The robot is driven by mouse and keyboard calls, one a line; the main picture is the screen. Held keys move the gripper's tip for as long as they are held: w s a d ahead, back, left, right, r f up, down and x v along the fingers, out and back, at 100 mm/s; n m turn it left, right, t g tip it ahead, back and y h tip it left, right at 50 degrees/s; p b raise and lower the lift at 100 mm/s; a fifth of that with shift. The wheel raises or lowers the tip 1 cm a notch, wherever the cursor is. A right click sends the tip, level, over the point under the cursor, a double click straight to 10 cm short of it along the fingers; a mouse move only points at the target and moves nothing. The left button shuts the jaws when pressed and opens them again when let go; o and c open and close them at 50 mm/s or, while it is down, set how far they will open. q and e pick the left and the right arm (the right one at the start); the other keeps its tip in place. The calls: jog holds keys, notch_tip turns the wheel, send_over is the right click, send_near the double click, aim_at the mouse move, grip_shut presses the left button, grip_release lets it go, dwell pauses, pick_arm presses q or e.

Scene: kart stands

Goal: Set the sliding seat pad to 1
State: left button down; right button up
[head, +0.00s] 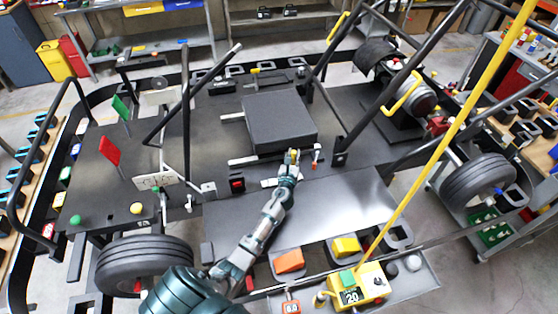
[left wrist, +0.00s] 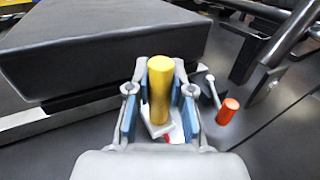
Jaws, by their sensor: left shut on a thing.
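The seat pad (head: 280,120) is a thick dark grey square block on light rails (head: 240,161) in the middle of the kart floor. In the left wrist view the pad (left wrist: 100,45) fills the upper left. My left gripper (head: 291,160) is at the pad's near right edge, shut on an upright yellow handle (left wrist: 160,88). The blue-lined fingers stand on either side of the handle. A pale plate (left wrist: 158,128) shows at its base. No position numbers are readable beside the pad. My right gripper is not in view.
A small lever with an orange-red tip (left wrist: 228,111) stands just right of the gripper. A red switch (head: 237,184) is to the left. Black frame bars (head: 322,70) and a long yellow pole (head: 455,125) cross the right side. A yellow box (head: 358,288) is in front.

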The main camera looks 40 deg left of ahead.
pick_arm(q)
jog(key=shift+w+d, duration=0.25)
jog(key=shift+d, duration=0.15)
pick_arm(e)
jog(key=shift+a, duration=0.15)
pick_arm(q)
jog(key=c, duration=1.3)
grip_release()
jog(key=o, duration=0.3)
jog(key=shift+s+d, duration=0.15)
jog(key=v, duration=1)
jog(key=shift+s+d, duration=0.1)
jog(key=shift+s, duration=0.15)
jog(key=shift+s+d, duration=0.35)
jog(key=shift+s, duration=0.1)
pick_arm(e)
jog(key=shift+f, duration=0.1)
